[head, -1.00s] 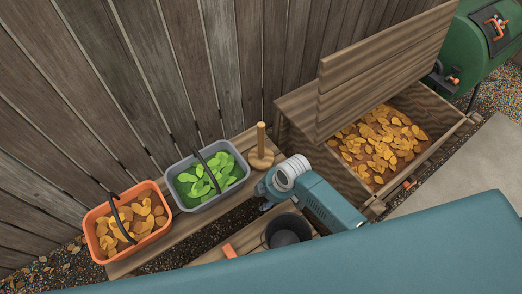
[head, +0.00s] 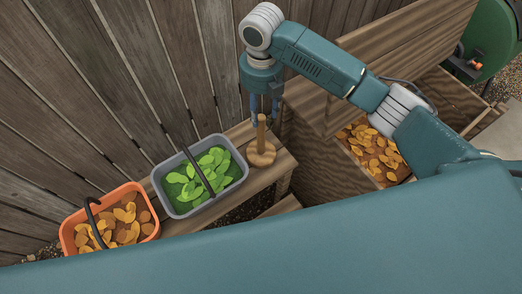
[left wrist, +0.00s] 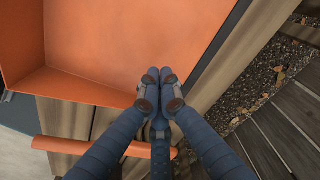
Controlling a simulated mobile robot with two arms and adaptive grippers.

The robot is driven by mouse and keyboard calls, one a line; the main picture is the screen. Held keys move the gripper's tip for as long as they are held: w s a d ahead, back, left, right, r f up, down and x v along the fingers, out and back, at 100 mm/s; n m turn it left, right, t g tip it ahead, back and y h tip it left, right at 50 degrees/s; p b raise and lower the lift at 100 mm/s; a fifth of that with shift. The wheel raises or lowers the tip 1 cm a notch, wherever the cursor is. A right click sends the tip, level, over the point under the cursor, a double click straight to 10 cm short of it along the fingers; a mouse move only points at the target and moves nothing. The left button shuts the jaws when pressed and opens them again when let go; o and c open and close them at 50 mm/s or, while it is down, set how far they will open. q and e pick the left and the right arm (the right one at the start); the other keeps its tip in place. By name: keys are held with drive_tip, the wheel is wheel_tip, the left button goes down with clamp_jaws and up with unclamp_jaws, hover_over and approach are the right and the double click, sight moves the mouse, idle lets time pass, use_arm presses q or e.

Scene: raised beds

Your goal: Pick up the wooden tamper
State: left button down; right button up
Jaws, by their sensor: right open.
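The wooden tamper (head: 261,153) stands upright on the bench in the head view, with a round base and a thin upright handle. My right gripper (head: 264,118) is directly above it, pointing down and open, with its fingers on either side of the top of the handle. Whether the fingers touch the handle cannot be told. My left gripper is outside the head view. In the left wrist view my left gripper (left wrist: 160,85) has its fingertips together, with nothing visible between them, over an orange surface.
A grey basket of green leaves (head: 157,180) stands left of the tamper, an orange basket of brown leaves (head: 68,236) farther left. A wooden bin (head: 325,165) with leaves is at right, lid raised. A plank fence (head: 110,80) stands behind. An orange container (left wrist: 90,50) fills much of the left wrist view.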

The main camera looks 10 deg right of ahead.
sight(261, 130)
use_arm(q)
drive_tip(key=s, duration=0.3)
drive_tip(key=shift+s+a+r+g+p, duration=0.1)
drive_tip(key=shift+r+g+p, duration=0.2)
drive_tip(key=shift+p, duration=0.1)
use_arm(e)
wheel_tip(261, 130, down, 5)
drive_tip(key=shift+s+f, duration=0.1)
use_arm(q)
drive_tip(key=shift+w+a+r+p, duration=0.1)
drive_tip(key=shift+w+r+p, duration=0.3)
drive_tip(key=shift+r+p, duration=0.1)
use_arm(e)
wheel_tip(261, 130, down, 4)
drive_tip(key=shift+a+f, duration=0.1)
drive_tip(key=shift+f, duration=0.05)
use_arm(q)
drive_tip(key=shift+w, duration=0.45)
use_arm(e)
drive_tip(key=shift+f, duration=0.25)
use_arm(q)
drive_tip(key=shift+s, duration=0.1)
use_arm(e)
clamp_jaws()
use_arm(q)
drive_tip(key=shift+s, duration=0.1)
